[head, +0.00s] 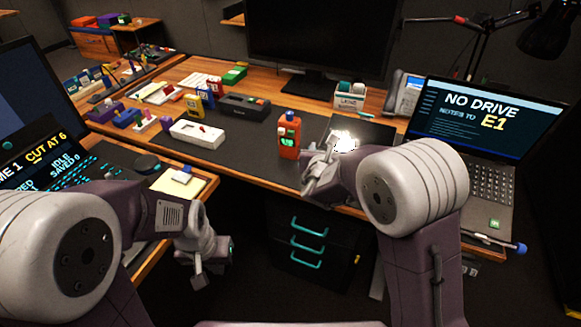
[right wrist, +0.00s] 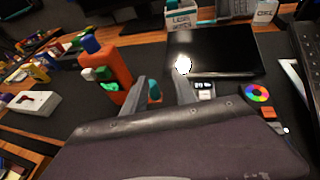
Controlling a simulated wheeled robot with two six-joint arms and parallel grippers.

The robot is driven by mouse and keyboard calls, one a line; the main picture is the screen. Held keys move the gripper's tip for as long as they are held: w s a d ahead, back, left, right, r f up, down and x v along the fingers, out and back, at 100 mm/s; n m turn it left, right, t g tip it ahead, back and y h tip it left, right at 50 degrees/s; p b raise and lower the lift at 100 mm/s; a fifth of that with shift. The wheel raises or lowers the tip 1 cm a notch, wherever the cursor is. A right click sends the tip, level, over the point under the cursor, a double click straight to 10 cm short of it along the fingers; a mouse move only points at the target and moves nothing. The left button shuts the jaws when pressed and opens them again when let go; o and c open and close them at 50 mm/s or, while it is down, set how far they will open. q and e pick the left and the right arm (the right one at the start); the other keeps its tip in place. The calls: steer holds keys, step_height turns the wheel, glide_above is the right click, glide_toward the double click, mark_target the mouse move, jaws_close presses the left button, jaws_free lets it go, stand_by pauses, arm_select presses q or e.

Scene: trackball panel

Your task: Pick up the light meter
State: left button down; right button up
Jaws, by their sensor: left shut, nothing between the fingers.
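No object is plainly marked as the light meter. An upright orange handheld device with a blue top and a green patch (head: 289,137) stands on the dark mat; it also shows in the right wrist view (right wrist: 107,66). A small pale grey item with keys (right wrist: 204,90) lies just right of my right fingers; I cannot tell which is the meter. My right gripper (head: 314,172) is low over the mat, right of the orange device. Its fingers (right wrist: 160,78) are apart, with a small teal thing seen between them. My left gripper (head: 198,281) is shut and empty, below the desk edge.
A dark glossy tablet (right wrist: 215,52) with bright glare lies beyond my right gripper. A laptop (head: 480,135) stands at the right. A colour wheel (right wrist: 257,92) lies near the right fingers. A white box (head: 197,134) and labelled bin (head: 350,96) are farther off. Mat room is free left of the orange device.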

mark_target(298, 141)
steer(key=f, duration=0.1)
steer(key=a+f, duration=0.1)
steer(key=f, duration=0.1)
steer(key=f+b, duration=0.1)
steer(key=shift+s+a+f, duration=0.25)
steer(key=shift+a, duration=0.15)
steer(key=shift+s+a+f+n+y, duration=0.15)
steer(key=shift+a+f+n+y, duration=0.05)
steer(key=shift+a+n+y, duration=0.1)
steer(key=shift+r, duration=0.15)
steer(key=x, duration=0.9)
steer(key=shift+r, duration=0.1)
steer(key=shift+a+r, duration=0.1)
steer(key=shift+c, duration=0.3)
jaws_close()
